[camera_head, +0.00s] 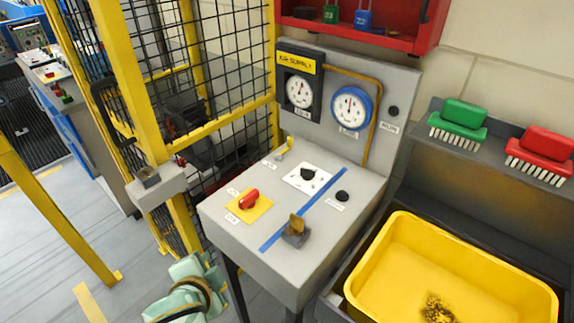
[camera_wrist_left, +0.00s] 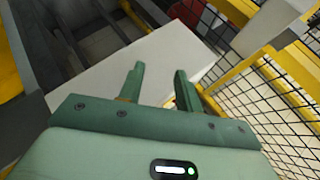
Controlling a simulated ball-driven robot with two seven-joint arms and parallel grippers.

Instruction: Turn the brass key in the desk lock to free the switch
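The sloped grey desk (camera_head: 232,221) stands in the middle of the head view. A brass key (camera_head: 297,222) sticks up from a dark grey lock block (camera_head: 296,238) near the desk's front edge, beside a blue stripe. A red switch (camera_head: 249,199) sits on a yellow plate to its left. My left gripper (camera_head: 205,270) is low in front of the desk's left side, apart from the key. In the left wrist view its two green fingers (camera_wrist_left: 158,84) are spread with nothing between them, and a pale grey surface lies beyond. My right gripper is out of view.
A black knob on a white plate (camera_head: 321,184), a black button (camera_head: 342,196) and a small yellow lever (camera_head: 285,147) are on the desk. A gauge panel (camera_head: 386,77) rises behind. Yellow-framed mesh fencing (camera_head: 225,110) stands left; a yellow bin (camera_head: 374,266) is right.

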